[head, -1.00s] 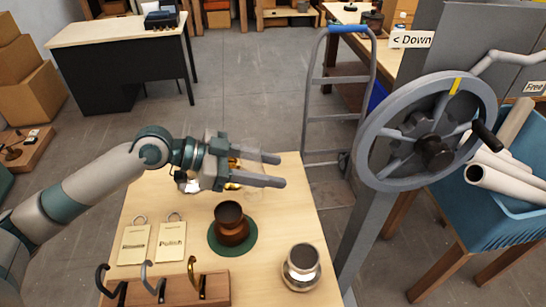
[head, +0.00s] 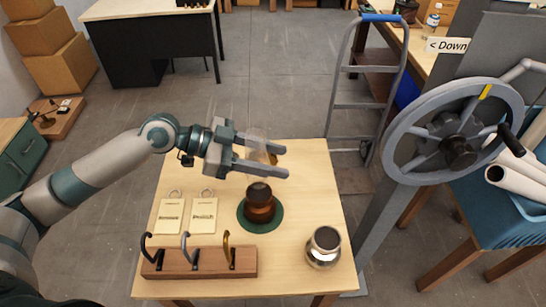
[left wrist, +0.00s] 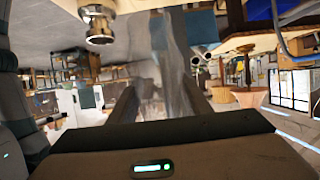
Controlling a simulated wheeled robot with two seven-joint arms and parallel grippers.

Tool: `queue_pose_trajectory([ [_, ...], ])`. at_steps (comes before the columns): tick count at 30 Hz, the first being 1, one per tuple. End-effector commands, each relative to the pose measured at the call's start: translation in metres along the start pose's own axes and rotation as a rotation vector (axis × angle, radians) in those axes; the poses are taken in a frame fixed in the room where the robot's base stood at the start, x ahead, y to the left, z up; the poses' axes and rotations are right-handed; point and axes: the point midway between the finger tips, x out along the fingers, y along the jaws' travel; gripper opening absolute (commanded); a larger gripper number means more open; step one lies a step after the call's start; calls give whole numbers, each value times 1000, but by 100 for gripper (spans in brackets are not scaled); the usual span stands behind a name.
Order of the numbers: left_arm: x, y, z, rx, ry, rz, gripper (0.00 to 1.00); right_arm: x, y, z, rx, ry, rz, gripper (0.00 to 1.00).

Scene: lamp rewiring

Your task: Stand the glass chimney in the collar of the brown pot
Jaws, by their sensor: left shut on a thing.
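The clear glass chimney (head: 257,143) is between the fingers of my left gripper (head: 280,160), which is shut on it. They are above the back part of the table. The brown pot (head: 260,210) stands upright on a round green mat (head: 244,220), nearer the front than the gripper. The chimney is apart from the pot. The pot's collar is too small to make out. In the left wrist view the gripper fingers (left wrist: 157,100) show, with the glass hard to see between them. My right gripper is not in view.
A silver pot (head: 323,250) stands at the table's right front. Two labelled tags (head: 187,214) lie at the left. A wooden rack (head: 200,262) with three hooks is at the front. A large handwheel (head: 455,135) and a hand truck (head: 365,85) stand to the right.

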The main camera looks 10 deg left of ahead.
Motion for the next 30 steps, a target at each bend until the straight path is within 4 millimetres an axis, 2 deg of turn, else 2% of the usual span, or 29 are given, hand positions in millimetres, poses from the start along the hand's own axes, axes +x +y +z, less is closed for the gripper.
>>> queue_pose_trajectory([
  [30,20,0,47,0,1,0,21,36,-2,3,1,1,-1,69],
])
